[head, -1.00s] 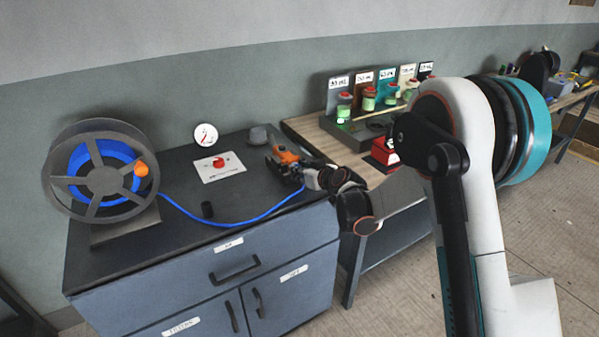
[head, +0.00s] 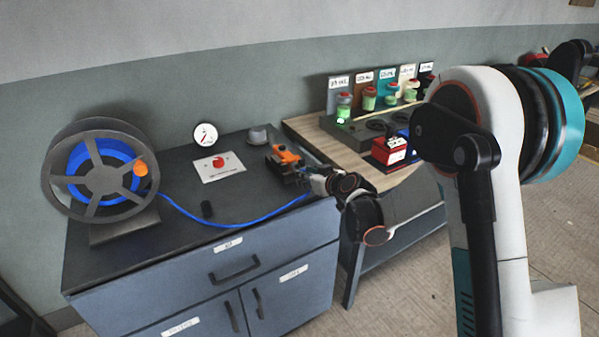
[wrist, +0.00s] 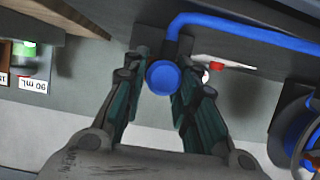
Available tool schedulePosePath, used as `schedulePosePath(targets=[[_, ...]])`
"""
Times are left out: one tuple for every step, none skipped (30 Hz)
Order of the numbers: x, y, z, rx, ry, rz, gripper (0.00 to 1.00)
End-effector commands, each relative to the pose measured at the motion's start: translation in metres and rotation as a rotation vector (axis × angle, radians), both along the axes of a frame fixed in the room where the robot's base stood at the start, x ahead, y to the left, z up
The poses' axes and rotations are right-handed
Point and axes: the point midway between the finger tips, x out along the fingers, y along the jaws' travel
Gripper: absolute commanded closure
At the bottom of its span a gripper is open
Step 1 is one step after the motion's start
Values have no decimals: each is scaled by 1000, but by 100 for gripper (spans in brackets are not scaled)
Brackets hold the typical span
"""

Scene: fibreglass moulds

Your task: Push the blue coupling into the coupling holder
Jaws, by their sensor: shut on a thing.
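The blue coupling (wrist: 163,77) sits between the fingers of my gripper (wrist: 162,80) in the wrist view, its round end facing the camera. A blue hose (wrist: 240,32) bends away from it. In the head view my gripper (head: 303,176) is at the right end of the dark bench, beside an orange and dark device (head: 286,154), which looks like the coupling holder. The hose (head: 235,224) runs to my gripper there. The gripper hides the coupling in the head view, and I cannot tell how far it is in the holder.
A hose reel (head: 104,181) stands at the bench's left. A red button panel (head: 219,166), a gauge (head: 205,135), a grey knob-like piece (head: 257,136) and a small black cylinder (head: 207,209) are on or behind the bench. A wooden table with a red box (head: 390,150) adjoins at right.

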Motion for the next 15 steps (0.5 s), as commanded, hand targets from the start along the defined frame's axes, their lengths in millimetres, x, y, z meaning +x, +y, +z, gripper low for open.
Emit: schedulePosePath(targets=[[-2, -1, 0, 0, 0, 0, 100], [-3, -2, 0, 0, 0, -1, 100], [-4, -3, 0, 0, 0, -1, 100], [-5, -4, 0, 0, 0, -1, 100], [-6, -4, 0, 0, 0, -1, 100], [-7, -5, 0, 0, 0, -1, 100], [-8, -6, 0, 0, 0, -1, 100], [-8, -6, 0, 0, 0, -1, 100], [-10, -7, 0, 0, 0, -1, 100], [-10, -8, 0, 0, 0, -1, 100], [-11, -8, 0, 0, 0, -1, 100], [-12, -9, 0, 0, 0, -1, 100], [-13, -10, 0, 0, 0, -1, 100], [-14, -10, 0, 0, 0, -1, 100], [-15, -11, 0, 0, 0, -1, 100]])
